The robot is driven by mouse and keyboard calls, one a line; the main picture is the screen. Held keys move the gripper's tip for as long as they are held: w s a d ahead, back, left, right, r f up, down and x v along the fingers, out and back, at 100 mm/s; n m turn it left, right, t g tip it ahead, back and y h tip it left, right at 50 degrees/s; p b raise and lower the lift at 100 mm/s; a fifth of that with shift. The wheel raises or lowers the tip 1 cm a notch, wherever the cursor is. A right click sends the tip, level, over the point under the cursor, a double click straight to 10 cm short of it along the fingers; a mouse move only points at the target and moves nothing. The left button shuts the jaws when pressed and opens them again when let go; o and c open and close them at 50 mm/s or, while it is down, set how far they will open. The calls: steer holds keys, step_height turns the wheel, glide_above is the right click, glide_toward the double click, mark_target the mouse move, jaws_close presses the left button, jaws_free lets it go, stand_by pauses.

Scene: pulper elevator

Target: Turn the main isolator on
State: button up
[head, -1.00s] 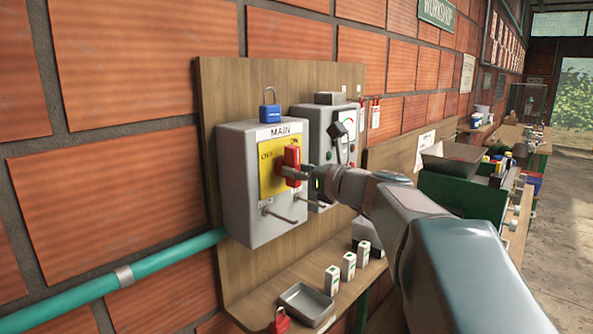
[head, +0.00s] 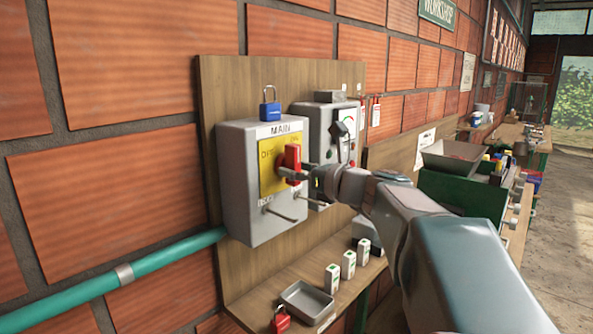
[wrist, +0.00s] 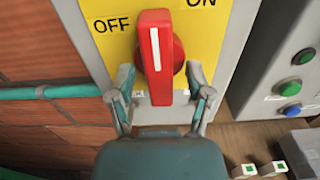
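The main isolator is a grey box (head: 236,200) labelled MAIN on a wooden board, with a yellow plate (head: 267,180) and a red rotary handle (head: 292,160). In the wrist view the red handle (wrist: 155,58) stands nearly upright, its white line tilted slightly toward OFF; OFF is at upper left and ON at upper right. My gripper (wrist: 160,90) has one finger on each side of the handle's lower part. The fingers are spread, with visible gaps beside the handle. In the head view my gripper (head: 300,174) is at the handle, its tips partly hidden.
A blue padlock (head: 269,108) sits on top of the box. A second grey panel (head: 335,135) with buttons is close on the right. Two pegs stick out below the handle. A shelf below holds a metal tray (head: 307,300), a red padlock (head: 281,320) and small white-and-green blocks (head: 348,265).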

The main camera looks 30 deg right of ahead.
steer(key=shift+s+r, duration=0.1)
steer(key=v, duration=1.1)
steer(key=shift+s+d, duration=0.15)
steer(key=shift+s, duration=0.25)
